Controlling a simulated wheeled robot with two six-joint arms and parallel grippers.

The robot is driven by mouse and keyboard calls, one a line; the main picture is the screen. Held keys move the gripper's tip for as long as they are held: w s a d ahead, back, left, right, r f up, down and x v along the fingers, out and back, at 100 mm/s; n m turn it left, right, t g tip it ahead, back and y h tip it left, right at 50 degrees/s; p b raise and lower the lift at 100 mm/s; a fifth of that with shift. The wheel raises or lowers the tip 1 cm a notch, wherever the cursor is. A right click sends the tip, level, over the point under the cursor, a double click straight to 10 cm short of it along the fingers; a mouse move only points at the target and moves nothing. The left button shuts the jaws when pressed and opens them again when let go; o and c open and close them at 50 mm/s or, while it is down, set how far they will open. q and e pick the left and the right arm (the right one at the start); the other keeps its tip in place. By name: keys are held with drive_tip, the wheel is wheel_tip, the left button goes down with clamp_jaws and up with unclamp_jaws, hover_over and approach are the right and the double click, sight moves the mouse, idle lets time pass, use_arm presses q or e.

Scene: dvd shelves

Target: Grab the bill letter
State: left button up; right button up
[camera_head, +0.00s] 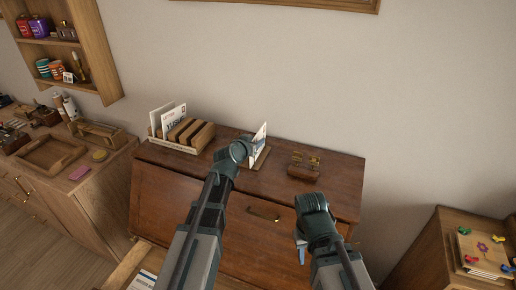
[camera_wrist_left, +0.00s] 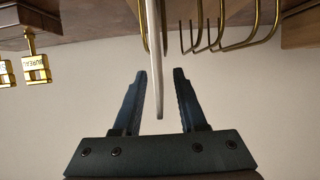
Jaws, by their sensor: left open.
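A white letter (camera_head: 259,139) stands upright in a small holder on top of the wooden bureau, just right of my left gripper (camera_head: 245,148). In the left wrist view its thin pale edge (camera_wrist_left: 156,45) lies between the two spread fingers of my left gripper (camera_wrist_left: 160,75), with gaps on both sides. The fingers are open and not closed on it. The letter's face is mostly hidden, so I cannot read it. My right gripper (camera_head: 303,250) hangs in front of the bureau; its fingers are mostly hidden.
A wooden organizer (camera_head: 188,134) with other envelopes stands at the bureau's left. A small wooden stand with brass pieces (camera_head: 303,165) is to the right. Brass wire loops (camera_wrist_left: 222,28) are close beside the letter. A wooden tray (camera_head: 52,153) lies on the left cabinet.

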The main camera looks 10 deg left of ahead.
use_arm(q)
drive_tip(key=shift+x, duration=1.2)
drive_tip(key=shift+s, duration=0.1)
use_arm(e)
drive_tip(key=shift+f, duration=0.45)
use_arm(q)
drive_tip(key=shift+c, duration=0.7)
clamp_jaws()
drive_tip(key=shift+r, duration=0.15)
use_arm(e)
drive_tip(key=shift+r, duration=0.15)
